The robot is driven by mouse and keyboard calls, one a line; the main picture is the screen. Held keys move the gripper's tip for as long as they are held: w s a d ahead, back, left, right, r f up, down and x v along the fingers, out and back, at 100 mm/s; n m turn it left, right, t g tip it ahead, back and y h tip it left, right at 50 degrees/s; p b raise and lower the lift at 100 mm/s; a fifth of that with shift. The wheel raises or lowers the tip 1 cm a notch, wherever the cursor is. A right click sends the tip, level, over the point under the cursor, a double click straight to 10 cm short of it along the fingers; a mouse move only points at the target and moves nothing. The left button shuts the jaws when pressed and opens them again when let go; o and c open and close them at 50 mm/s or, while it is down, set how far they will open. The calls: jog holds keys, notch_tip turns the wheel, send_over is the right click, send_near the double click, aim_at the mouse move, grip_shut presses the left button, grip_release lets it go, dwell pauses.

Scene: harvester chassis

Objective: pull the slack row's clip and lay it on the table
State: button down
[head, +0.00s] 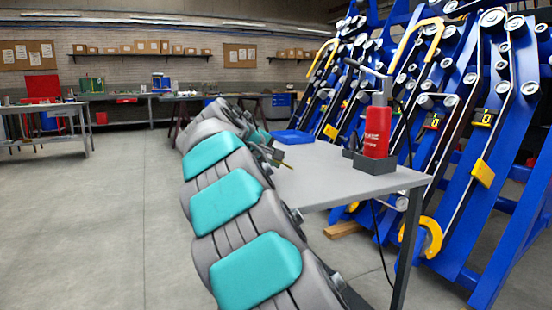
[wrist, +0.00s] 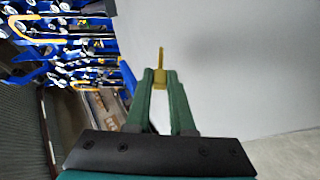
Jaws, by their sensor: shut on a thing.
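My gripper (wrist: 160,82) has its green fingers shut on a small brass-yellow clip (wrist: 161,66), with a thin pin standing out beyond the fingertips. In the head view the gripper (head: 274,160) and the clip (head: 286,166) show beside my arm, at the left part of the grey table (head: 330,185). The clip appears to be over the tabletop; its height above it is hard to tell. The blue harvester chassis (head: 510,190) with its rows of belts and pulleys stands at the right. I cannot tell which row is slack.
The front of the tabletop is bare. Yellow hooked bars (head: 418,40) stick out from the chassis.

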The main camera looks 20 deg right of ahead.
jog(key=shift+f, duration=0.45)
jog(key=c, duration=0.7)
grip_release()
jog(key=shift+r, duration=0.1)
jog(key=v, duration=0.7)
jog(key=shift+s+a+r, duration=0.15)
jog(key=shift+s+a, duration=0.05)
jog(key=shift+a, duration=0.1)
